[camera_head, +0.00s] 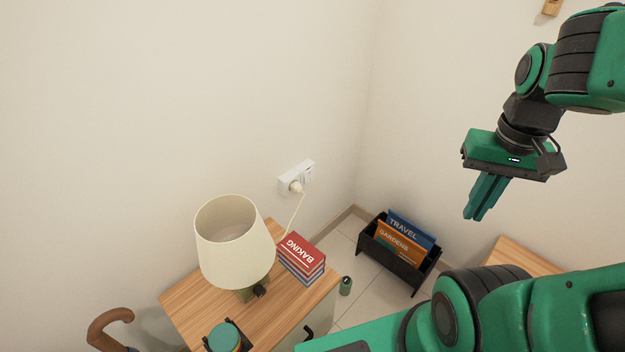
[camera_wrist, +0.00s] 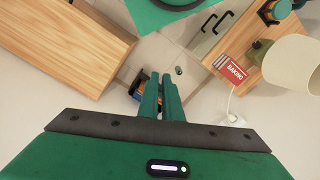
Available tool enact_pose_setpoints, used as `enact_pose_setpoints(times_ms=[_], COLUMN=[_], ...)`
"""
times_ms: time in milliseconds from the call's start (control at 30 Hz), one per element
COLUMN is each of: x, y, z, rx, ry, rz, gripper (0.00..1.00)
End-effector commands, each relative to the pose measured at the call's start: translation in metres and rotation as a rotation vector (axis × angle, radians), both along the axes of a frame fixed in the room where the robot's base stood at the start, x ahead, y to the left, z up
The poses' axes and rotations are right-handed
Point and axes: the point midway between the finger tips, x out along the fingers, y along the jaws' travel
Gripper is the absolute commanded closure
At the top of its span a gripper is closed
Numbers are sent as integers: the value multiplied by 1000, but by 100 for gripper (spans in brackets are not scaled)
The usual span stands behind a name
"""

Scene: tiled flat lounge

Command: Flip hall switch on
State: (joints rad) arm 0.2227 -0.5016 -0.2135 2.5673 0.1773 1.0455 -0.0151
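A white wall plate (camera_head: 297,177) is on the wall above the cabinet, near the room corner. A plug sits in its lower left part, and a small switch-like rocker (camera_head: 308,172) seems to be at its right end. Its on or off position is too small to tell. The plate also shows in the wrist view (camera_wrist: 235,121) at right. My gripper (camera_head: 474,217) hangs in the air right of the plate, well away from it, fingers pointing down. In the wrist view its fingers (camera_wrist: 160,76) are together with nothing between them.
A wooden cabinet (camera_head: 190,298) carries a lamp (camera_head: 234,240), a stack of books (camera_head: 302,258) and a teal-lidded jar (camera_head: 224,337). A cord runs from the plug. A black book rack (camera_head: 395,270) and a green can (camera_head: 345,286) stand on the floor. A cane handle (camera_head: 105,322) is at lower left.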

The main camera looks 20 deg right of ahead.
Motion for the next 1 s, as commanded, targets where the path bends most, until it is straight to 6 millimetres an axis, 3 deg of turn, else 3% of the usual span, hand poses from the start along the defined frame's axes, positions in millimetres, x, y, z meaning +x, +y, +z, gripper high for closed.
enact_pose_setpoints(times_ms=[167,467,1000], x=[35,117,249], y=[-4,-5,22], z=[-11,-43,-124], rx=[-8,8,150], ry=[-22,-107,-290], rz=[26,77,90], gripper=[100,100,100])
